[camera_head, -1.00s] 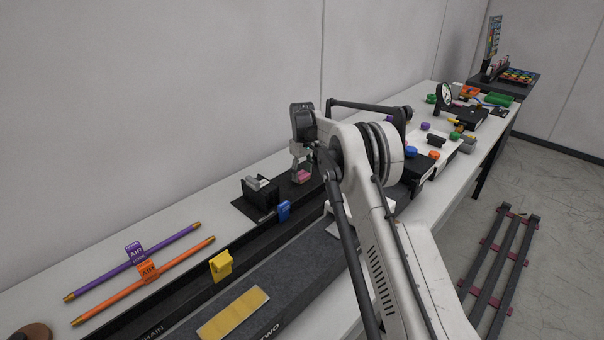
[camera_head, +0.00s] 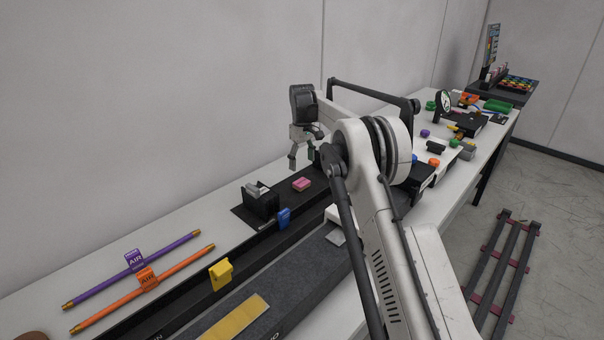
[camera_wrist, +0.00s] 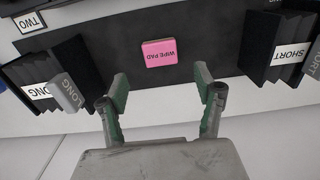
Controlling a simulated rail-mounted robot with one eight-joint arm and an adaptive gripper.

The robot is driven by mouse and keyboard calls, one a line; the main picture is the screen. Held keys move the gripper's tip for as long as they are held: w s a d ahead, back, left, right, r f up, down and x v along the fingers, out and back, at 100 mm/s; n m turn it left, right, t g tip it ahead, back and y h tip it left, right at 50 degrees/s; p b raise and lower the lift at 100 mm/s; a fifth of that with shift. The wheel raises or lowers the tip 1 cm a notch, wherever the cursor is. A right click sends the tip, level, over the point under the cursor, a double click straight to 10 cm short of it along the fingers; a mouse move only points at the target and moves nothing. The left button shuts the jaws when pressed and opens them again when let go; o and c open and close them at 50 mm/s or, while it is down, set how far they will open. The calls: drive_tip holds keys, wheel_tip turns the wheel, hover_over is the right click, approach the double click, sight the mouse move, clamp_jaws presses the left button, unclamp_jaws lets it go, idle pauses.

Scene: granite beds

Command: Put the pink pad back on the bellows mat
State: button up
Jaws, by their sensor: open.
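The pink pad (camera_head: 301,184), marked WIPE PAD, lies flat on a dark mat (camera_head: 318,189) on the bench. In the wrist view the pink pad (camera_wrist: 159,53) lies on the dark mat (camera_wrist: 205,45), beyond my fingertips and between them in line. My gripper (camera_head: 304,163) is open and empty above the mat, raised clear of the pad. In the wrist view both green-lined fingers of my gripper (camera_wrist: 161,95) are spread apart, with nothing between them.
A black holder marked LONG (camera_wrist: 75,78) and one marked SHORT (camera_wrist: 272,45) flank the pad. A blue clip (camera_head: 284,217) and a yellow clip (camera_head: 220,272) sit on the dark rail. Purple and orange air tubes (camera_head: 150,285) lie at left.

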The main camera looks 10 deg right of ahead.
drive_tip(key=s+r+m+t, duration=0.1)
drive_tip(key=s+r, duration=0.4)
drive_tip(key=r, duration=0.3)
drive_tip(key=s+r+m+t, duration=0.1)
drive_tip(key=s+r, duration=0.3)
drive_tip(key=r, duration=0.5)
drive_tip(key=s+r+m+t, duration=0.1)
drive_tip(key=s+r, duration=0.3)
drive_tip(key=s, duration=0.3)
drive_tip(key=s+r, duration=0.3)
drive_tip(key=s, duration=0.4)
drive_tip(key=s+m+t, duration=0.2)
drive_tip(key=s, duration=1.5)
drive_tip(key=s+f+m+t, duration=0.1)
drive_tip(key=s+f, duration=0.4)
drive_tip(key=s, duration=0.3)
drive_tip(key=s+f+t, duration=0.1)
drive_tip(key=s+f, duration=0.4)
drive_tip(key=s, duration=0.3)
drive_tip(key=shift+s+m, duration=0.25)
drive_tip(key=shift+m, duration=0.15)
